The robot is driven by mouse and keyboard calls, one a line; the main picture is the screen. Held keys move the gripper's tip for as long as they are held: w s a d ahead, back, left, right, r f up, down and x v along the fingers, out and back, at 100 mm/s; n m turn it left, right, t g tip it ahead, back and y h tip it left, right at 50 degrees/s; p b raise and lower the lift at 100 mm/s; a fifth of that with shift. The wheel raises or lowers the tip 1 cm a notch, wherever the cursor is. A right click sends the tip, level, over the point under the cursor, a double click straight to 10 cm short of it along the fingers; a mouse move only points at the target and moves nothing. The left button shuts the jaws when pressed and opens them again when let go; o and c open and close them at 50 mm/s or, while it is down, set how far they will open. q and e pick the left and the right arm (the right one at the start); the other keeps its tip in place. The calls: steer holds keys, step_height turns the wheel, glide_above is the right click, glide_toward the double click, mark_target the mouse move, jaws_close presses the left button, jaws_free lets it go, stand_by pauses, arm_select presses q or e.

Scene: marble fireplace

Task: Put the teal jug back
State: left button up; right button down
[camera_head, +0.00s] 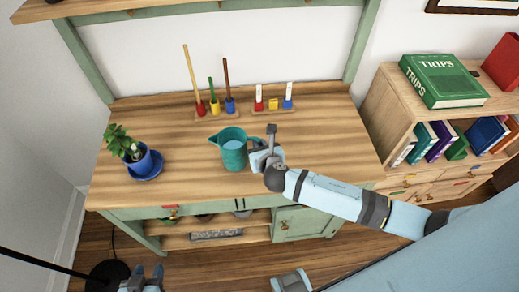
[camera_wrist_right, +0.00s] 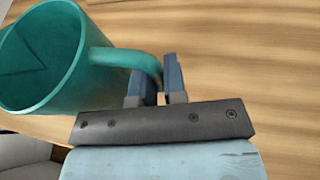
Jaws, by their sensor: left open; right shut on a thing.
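The teal jug (camera_head: 233,153) is upright at the middle of the wooden desk top (camera_head: 310,140), its spout towards the left. I cannot tell whether its base touches the wood. My right gripper (camera_head: 257,149) is at the jug's right side, shut on its handle. In the right wrist view the jug (camera_wrist_right: 45,60) fills the upper left, and the handle runs between the fingers of the gripper (camera_wrist_right: 160,80). My left gripper (camera_head: 148,273) is open and empty at the bottom left, in front of the desk and away from the jug.
A potted plant in a blue pot (camera_head: 141,163) stands at the desk's left. Behind the jug are a tall peg stacker (camera_head: 215,108) and a short peg set (camera_head: 272,106). A bookshelf (camera_head: 390,105) with a green book (camera_head: 444,80) stands at right. The desk's front left is clear.

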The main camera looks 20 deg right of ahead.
steer(key=shift+f, duration=0.8)
steer(key=c, duration=1.2)
jaws_free()
steer(key=shift+f, duration=0.2)
